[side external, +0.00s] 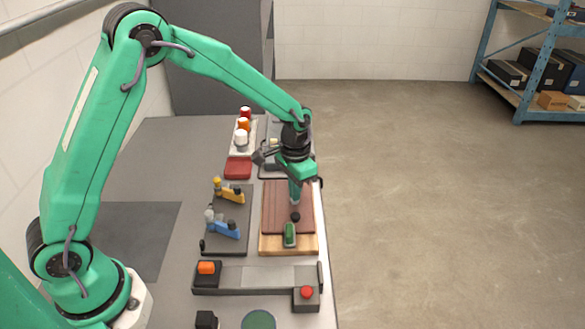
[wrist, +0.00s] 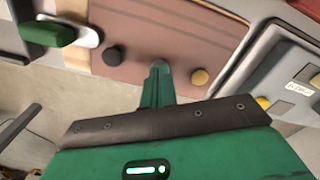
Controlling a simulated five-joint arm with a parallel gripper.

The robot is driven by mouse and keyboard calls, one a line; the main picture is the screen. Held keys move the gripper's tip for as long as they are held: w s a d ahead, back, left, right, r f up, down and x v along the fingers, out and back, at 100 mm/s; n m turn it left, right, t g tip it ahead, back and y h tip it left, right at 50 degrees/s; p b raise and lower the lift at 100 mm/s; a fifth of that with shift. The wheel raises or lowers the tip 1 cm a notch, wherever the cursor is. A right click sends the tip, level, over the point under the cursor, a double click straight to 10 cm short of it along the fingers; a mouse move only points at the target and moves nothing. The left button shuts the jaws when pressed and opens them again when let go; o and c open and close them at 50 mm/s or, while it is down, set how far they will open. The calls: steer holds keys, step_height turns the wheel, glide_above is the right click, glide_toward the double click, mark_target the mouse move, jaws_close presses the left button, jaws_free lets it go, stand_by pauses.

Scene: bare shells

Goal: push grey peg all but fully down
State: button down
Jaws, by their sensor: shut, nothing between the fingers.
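Three peg-like pieces stand in a row on a white block (side external: 233,149) at the far end of the bench in the side view. They are a red one (side external: 245,112), an orange one (side external: 243,124) and a whitish-grey one (side external: 241,138). The whitish-grey one is the nearest match to the grey peg, but I cannot be sure. None of them shows clearly in the wrist view. My gripper (side external: 295,202) points down over the reddish-brown board (side external: 275,205), right of and nearer than the pegs. Its fingers are shut and empty; they also show in the wrist view (wrist: 160,68).
Yellow (side external: 229,194) and blue (side external: 223,229) levers stand left. A red button (side external: 306,292) is in front.

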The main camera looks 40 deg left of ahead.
steer(key=shift+f, duration=0.3)
steer(key=shift+r, duration=0.1)
steer(key=shift+r, duration=3.45)
steer(key=shift+r, duration=0.1)
steer(key=s+a+r+n+t, duration=0.15)
steer(key=s+a+r, duration=0.25)
steer(key=s+r, duration=0.65)
steer(key=s+a+r+t, duration=0.1)
steer(key=s+t, duration=0.1)
steer(key=s, duration=0.5)
steer(key=s+a+r+n+t, duration=0.1)
steer(key=s+r+t, duration=0.1)
steer(key=s, duration=0.4)
steer(key=shift+s+a, duration=0.2)
steer(key=shift+s, duration=0.2)
